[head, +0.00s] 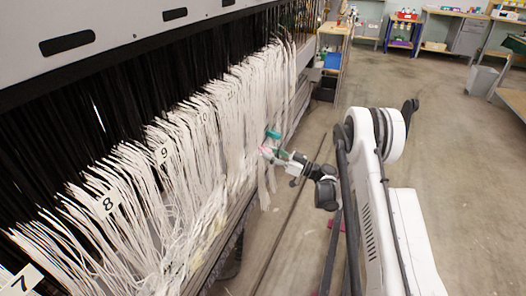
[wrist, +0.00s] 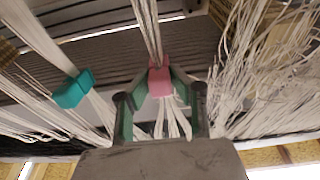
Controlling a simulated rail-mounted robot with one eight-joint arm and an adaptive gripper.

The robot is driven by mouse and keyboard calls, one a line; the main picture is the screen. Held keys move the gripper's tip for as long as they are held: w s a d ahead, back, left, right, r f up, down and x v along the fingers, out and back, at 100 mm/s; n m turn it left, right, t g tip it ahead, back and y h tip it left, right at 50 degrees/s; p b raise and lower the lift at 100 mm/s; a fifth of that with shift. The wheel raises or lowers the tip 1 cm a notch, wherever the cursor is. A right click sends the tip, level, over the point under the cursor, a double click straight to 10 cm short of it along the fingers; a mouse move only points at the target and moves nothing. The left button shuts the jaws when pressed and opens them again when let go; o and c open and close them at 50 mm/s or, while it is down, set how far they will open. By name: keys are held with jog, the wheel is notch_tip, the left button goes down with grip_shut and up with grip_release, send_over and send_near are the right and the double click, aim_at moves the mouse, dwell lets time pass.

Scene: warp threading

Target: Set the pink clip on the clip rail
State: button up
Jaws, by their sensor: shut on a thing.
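The pink clip (wrist: 160,82) is between the fingers of my gripper (wrist: 160,92) in the wrist view, and the fingers are shut on it. A bundle of white threads (wrist: 148,30) runs down to the clip and loose ends hang below it. In the head view my gripper (head: 270,154) is beside the hanging white threads, with a bit of the pink clip (head: 264,149) showing. I cannot clearly make out the clip rail; a grey ridged beam (wrist: 85,60) runs behind the clip in the wrist view.
A teal clip (wrist: 72,90) holds another thread bundle to the left; it also shows in the head view (head: 273,134). Loose white threads (wrist: 265,75) hang close on the right. Numbered tags such as 9 (head: 164,153) mark the thread rows. The floor (head: 450,150) at right is open.

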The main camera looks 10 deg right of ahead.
jog(key=shift+v, duration=3.05)
grip_shut()
jog(key=shift+f, duration=0.1)
